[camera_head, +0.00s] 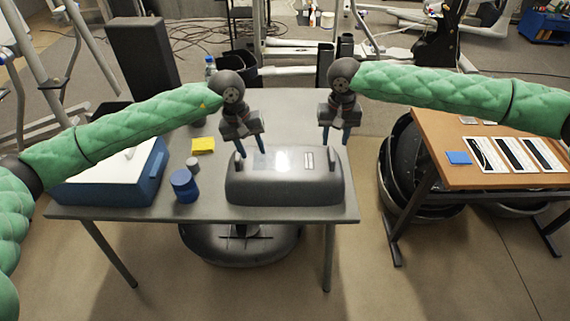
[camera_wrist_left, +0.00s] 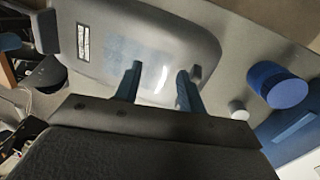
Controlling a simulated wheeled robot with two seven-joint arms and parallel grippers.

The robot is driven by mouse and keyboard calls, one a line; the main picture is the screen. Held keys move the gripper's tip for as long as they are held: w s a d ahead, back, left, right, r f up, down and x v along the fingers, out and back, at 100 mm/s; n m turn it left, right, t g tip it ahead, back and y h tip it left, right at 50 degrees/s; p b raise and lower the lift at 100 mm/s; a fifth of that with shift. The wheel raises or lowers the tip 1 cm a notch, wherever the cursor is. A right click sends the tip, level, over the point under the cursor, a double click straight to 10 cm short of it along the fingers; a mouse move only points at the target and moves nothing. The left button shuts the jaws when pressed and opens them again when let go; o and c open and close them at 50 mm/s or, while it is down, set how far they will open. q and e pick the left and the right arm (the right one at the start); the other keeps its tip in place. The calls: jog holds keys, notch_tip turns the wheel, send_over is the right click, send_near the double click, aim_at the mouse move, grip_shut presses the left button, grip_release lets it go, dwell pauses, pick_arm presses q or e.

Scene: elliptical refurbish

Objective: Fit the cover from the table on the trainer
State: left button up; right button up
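The grey, rounded cover (camera_head: 285,188) lies on the near right part of the grey table (camera_head: 300,105). It also fills much of the left wrist view (camera_wrist_left: 120,28). My left gripper (camera_head: 252,152) is open, with its blue fingers pointing down at the far left edge of the cover. In the left wrist view its two fingers (camera_wrist_left: 158,72) stand apart over the cover with nothing gripped. My right gripper (camera_head: 335,138) is open and empty above the cover's far right corner. Exercise machine frames (camera_head: 290,47) stand behind the table; which one is the trainer I cannot tell.
A blue box with a white lid (camera_head: 105,170), a blue cylinder (camera_head: 184,186), a small grey cylinder (camera_head: 192,163) and a yellow block (camera_head: 203,145) are left of the cover. A brown table (camera_head: 440,140) stands right, beyond a gap. Dark round shells (camera_head: 240,243) lie on the floor.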

aim_at(332, 152)
pick_arm(q)
jog(key=w+a+y, duration=0.1)
jog(key=w+a+r+y, duration=0.1)
jog(key=a, duration=0.1)
jog(key=w+a+r+m, duration=0.1)
jog(key=a, duration=0.1)
jog(key=shift+w+t+y, duration=0.25)
jog(key=shift+t+y, duration=0.05)
jog(key=shift+y, duration=0.1)
pick_arm(e)
jog(key=shift+w, duration=0.45)
pick_arm(q)
jog(key=shift+d+f, duration=0.1)
jog(key=shift+f, duration=0.05)
jog(key=shift+f, duration=3.8)
pick_arm(e)
jog(key=shift+f, duration=3.85)
pick_arm(q)
jog(key=shift+c, duration=0.4)
pick_arm(e)
jog(key=shift+c, duration=0.4)
pick_arm(q)
grip_shut()
pick_arm(e)
grip_shut()
